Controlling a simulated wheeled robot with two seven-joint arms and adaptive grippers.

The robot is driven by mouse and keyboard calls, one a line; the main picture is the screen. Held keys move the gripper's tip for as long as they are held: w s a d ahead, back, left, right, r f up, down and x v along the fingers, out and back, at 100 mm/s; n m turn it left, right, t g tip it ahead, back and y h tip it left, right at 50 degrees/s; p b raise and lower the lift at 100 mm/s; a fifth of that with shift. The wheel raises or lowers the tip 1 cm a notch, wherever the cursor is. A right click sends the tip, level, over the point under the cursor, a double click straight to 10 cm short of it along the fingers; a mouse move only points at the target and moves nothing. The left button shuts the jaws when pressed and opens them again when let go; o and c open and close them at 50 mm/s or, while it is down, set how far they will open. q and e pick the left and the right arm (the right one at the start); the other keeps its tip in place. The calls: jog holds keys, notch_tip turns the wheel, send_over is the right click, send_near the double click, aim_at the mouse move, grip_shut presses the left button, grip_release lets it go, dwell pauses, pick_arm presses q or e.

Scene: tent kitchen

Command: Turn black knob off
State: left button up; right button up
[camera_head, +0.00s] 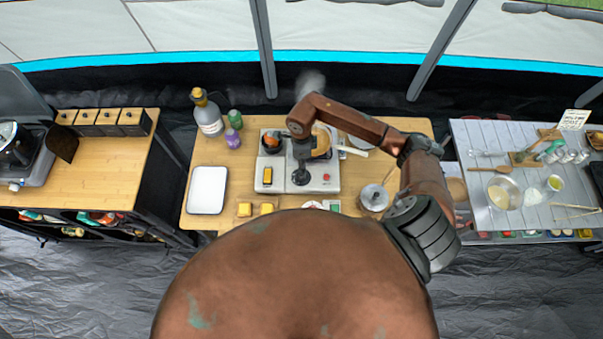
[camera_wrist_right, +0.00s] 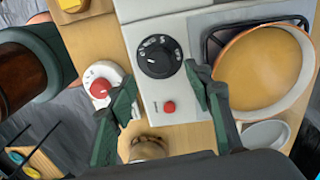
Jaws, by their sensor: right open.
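The black knob (camera_wrist_right: 157,57) is a round dial with white markings on the white stove front in the right wrist view. My right gripper (camera_wrist_right: 160,74) is open, one green-grey finger on each side of the knob's lower part in that view. I see a gap on both sides and cannot tell if either finger touches. My left gripper is not in view.
A red button (camera_wrist_right: 169,107) sits near the knob. A pan (camera_head: 320,141) of orange-yellow food stands on the stove, its handle to the right. A white dial with a red centre (camera_wrist_right: 101,87) lies close to one finger. A white tray (camera_head: 207,190) is left of the stove.

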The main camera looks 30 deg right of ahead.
jog(key=shift+s+a+f+p, duration=0.1)
jog(key=shift+f+p, duration=0.1)
jog(key=shift+f, duration=0.85)
jog(key=shift+s+d+f+p, duration=0.1)
jog(key=shift+f+p, duration=0.1)
jog(key=shift+f, duration=0.8)
jog(key=shift+s+a+f+p, duration=0.1)
jog(key=shift+f+p, duration=0.1)
jog(key=shift+f, duration=0.85)
jog(key=shift+w, duration=0.1)
jog(key=shift+c, duration=0.7)
jog(key=c, duration=1)
